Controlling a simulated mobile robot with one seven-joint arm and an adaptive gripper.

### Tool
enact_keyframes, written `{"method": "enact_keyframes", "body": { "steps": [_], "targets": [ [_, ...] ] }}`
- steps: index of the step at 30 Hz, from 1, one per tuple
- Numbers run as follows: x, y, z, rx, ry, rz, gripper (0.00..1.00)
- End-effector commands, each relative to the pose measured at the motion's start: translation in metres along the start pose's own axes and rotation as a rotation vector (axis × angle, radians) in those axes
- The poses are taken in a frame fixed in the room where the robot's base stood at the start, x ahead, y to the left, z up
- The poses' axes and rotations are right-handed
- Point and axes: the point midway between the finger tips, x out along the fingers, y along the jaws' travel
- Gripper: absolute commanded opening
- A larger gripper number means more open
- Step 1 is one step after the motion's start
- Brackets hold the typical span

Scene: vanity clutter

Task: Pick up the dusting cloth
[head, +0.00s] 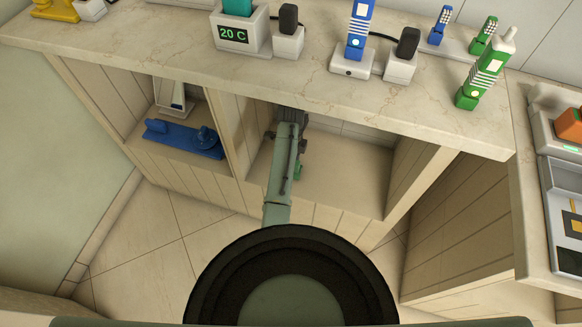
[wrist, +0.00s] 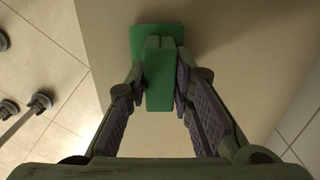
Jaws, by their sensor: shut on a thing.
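A green thing (wrist: 158,88), which I take to be the dusting cloth, is between the fingers of my gripper (wrist: 161,92) in the wrist view. It shows as a narrow upright block with a wider flat green part behind it. My gripper is shut on it, with a finger on each side. Below it is a pale surface; I cannot tell whether the cloth still touches it. In the head view my arm reaches into the open compartment under the counter. A small green bit (head: 299,171) shows beside the arm there; the rest and my fingertips are hidden.
The marble counter (head: 150,40) overhangs the compartment, with a digital display box (head: 236,36) and several blue and green devices on top. A blue object (head: 183,140) lies in the left compartment. The compartment floor (head: 345,185) right of my arm is clear.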

Motion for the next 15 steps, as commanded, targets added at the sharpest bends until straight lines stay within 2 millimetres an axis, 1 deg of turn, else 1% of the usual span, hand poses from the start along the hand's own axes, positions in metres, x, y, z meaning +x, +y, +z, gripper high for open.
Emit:
{"method": "enact_keyframes", "body": {
  "steps": [1, 6, 15],
  "targets": [
    [-0.0001, 0.0000, 0.0000, 0.000, 0.000, 0.000, 0.11],
    [-0.0001, 0.0000, 0.0000, 0.000, 0.000, 0.000, 0.00],
    [-0.0004, -0.0001, 0.0001, 0.000, 0.000, 0.000, 0.00]
  ]
}}
